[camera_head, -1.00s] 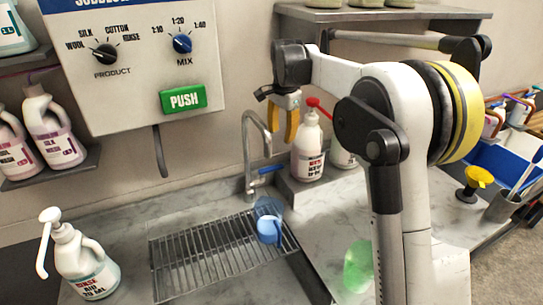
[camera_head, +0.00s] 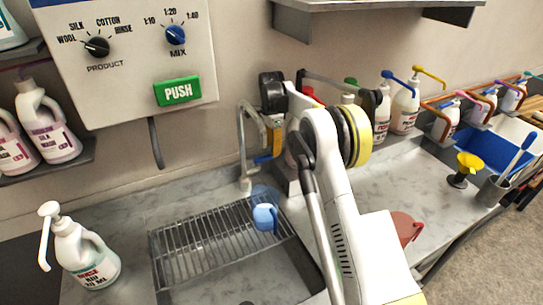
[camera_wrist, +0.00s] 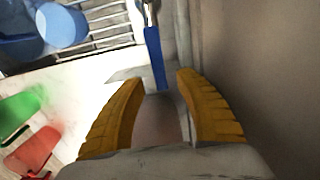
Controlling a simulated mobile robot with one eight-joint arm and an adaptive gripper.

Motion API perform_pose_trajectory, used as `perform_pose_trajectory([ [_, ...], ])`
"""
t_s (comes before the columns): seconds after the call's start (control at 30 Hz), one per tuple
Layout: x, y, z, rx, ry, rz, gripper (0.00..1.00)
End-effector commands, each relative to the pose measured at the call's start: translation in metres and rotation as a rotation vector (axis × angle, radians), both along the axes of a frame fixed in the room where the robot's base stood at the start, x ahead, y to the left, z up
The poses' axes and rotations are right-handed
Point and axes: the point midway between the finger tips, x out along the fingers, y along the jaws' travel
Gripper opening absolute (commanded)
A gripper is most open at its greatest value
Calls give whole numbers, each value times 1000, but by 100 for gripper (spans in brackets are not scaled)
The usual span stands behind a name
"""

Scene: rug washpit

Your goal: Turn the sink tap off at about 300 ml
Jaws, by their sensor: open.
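The sink tap (camera_head: 245,150) is a grey gooseneck at the back of the sink. Its blue lever (camera_head: 264,158) is partly hidden by my arm in the head view. In the wrist view the blue lever (camera_wrist: 153,60) points toward the gap between my yellow fingers. My gripper (camera_wrist: 158,90) is open and empty, its fingertips close to the lever's end; I cannot tell if they touch it. A translucent blue jug (camera_head: 265,212) stands on the sink grate under the tap; it also shows in the wrist view (camera_wrist: 60,25). Its water level cannot be read.
The slatted grate (camera_head: 190,250) covers part of the sink. A white pump bottle (camera_head: 85,255) stands at left. A green jug (camera_wrist: 20,108) and a red jug (camera_wrist: 35,150) stand on the counter near my arm.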

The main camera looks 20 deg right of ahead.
Motion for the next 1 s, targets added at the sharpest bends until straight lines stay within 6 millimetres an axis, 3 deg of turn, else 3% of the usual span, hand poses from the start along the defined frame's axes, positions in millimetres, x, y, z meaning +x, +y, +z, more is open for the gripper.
perform_pose_trajectory([
  [0.2,0,0,-26,0,0,1,40],
  [0.53,0,0,-30,0,0,1,40],
  [0.57,0,0,-30,0,0,1,36],
  [0.67,0,0,-30,0,0,1,6],
  [0.7,0,0,-30,0,0,1,0],
  [1.0,-1,0,-30,0,0,-10,0],
])
